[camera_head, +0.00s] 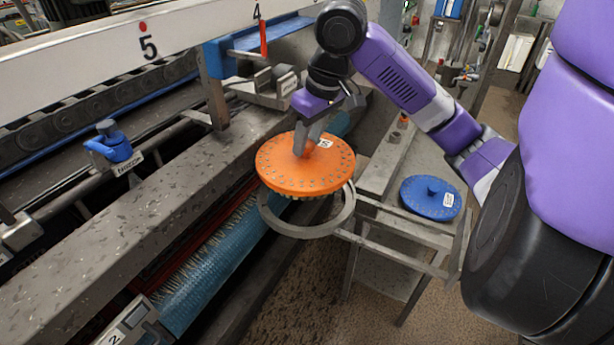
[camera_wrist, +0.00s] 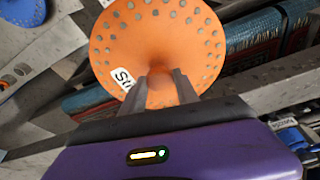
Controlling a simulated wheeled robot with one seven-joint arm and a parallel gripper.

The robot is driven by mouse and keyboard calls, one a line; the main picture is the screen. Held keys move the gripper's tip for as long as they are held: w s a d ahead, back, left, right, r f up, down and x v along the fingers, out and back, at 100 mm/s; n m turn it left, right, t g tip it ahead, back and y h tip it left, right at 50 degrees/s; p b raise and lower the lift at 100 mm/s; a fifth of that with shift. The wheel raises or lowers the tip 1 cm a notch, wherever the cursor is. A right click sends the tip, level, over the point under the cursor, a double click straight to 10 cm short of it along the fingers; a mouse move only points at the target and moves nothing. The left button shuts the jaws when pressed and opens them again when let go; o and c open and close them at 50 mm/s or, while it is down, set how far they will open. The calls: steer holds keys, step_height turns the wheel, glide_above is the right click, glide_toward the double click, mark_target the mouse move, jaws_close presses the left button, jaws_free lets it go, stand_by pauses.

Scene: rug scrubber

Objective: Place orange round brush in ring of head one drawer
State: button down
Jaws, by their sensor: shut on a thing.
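The orange round brush (camera_head: 290,172) is a disc with a central knob and a white label; bristles show below its edge in the head view. My gripper (camera_head: 307,142) is shut on its knob from above. In the wrist view the brush (camera_wrist: 150,45) fills the space ahead of my gripper fingers (camera_wrist: 155,90). The grey ring (camera_head: 305,232) is directly below the brush, on a drawer frame (camera_head: 395,240). The brush covers the ring's back part and appears slightly tilted. Whether the brush touches the ring cannot be told.
A blue round brush (camera_head: 431,198) lies on the metal table at right. A blue roller brush (camera_head: 215,265) runs beside the grey beam (camera_head: 110,240) at left. A blue valve (camera_head: 112,145) stands farther left. Brown floor shows below the ring.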

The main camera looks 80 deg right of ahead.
mark_target(319, 163)
step_height(319, 163, down, 10)
stand_by(0.6)
steer(key=shift+f+b, duration=0.2)
steer(key=shift+b, duration=0.15)
steer(key=c, duration=0.9)
jaws_free()
steer(key=v, duration=1.2)
steer(key=shift+a+r+p, duration=0.1)
steer(key=shift+r+p, duration=0.1)
steer(key=shift+p, duration=0.15)
steer(key=shift+r, duration=0.1)
